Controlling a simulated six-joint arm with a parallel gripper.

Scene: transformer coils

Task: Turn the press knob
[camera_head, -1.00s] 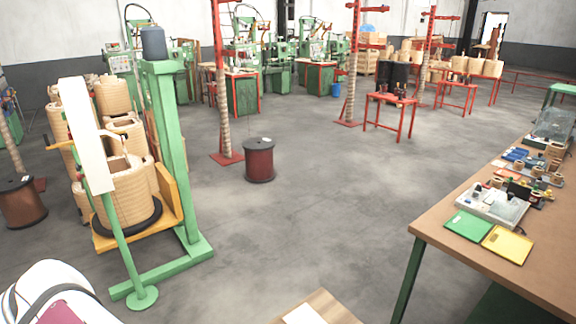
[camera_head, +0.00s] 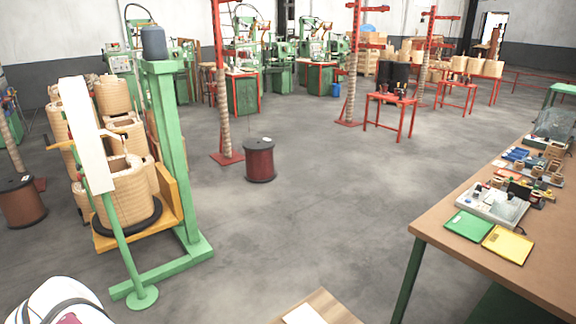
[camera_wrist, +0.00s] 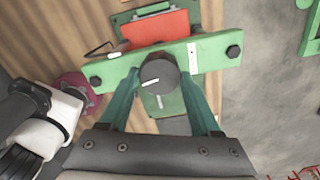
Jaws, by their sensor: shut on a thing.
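The press knob (camera_wrist: 160,76) is a dark grey round knob with a white mark on its face, in the wrist view. It sits in front of a green crossbar (camera_wrist: 108,71) with dark bolts at its ends. My gripper (camera_wrist: 160,92) has its two green fingers on either side of the knob, shut on it. Another white mark shows just below the knob. The knob cannot be made out in the head view.
Behind the crossbar is a red block (camera_wrist: 157,28). A pink round part (camera_wrist: 75,92) is to the left. In the head view, a green press with coils (camera_head: 127,196) stands left and a workbench (camera_head: 440,222) right.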

